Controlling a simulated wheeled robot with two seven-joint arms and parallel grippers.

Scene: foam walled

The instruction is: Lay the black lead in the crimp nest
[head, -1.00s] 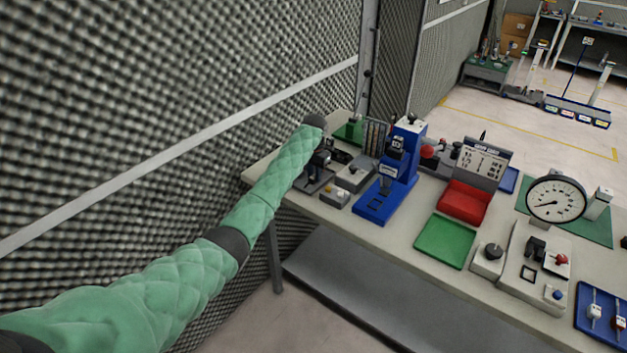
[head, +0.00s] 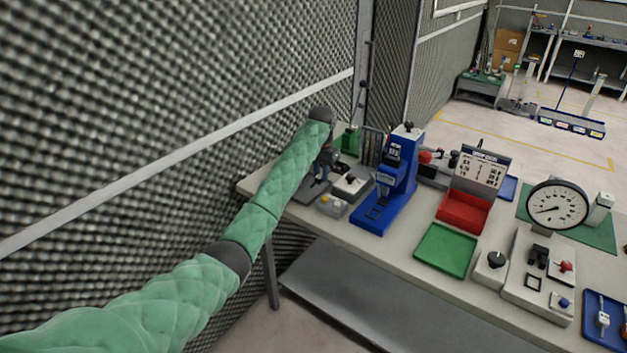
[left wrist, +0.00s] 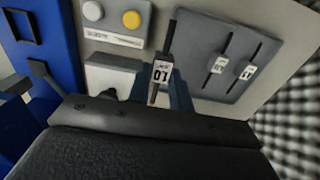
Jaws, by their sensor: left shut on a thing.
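My left gripper (head: 321,173) is over the dark grey tray (head: 310,192) at the left end of the bench. In the left wrist view its fingers (left wrist: 166,92) are shut on a thin black lead (left wrist: 168,38) with a white tag. Two similar dark leads with white tags (left wrist: 217,64) lie in the tray (left wrist: 207,32). The blue press (head: 393,180) stands to the right of the gripper. A small black square frame on its base (head: 372,213), also in the left wrist view (left wrist: 25,41), looks like the crimp nest and appears empty. My right gripper is out of view.
A grey box with a yellow and a white button (head: 333,206) lies between the tray and the press.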

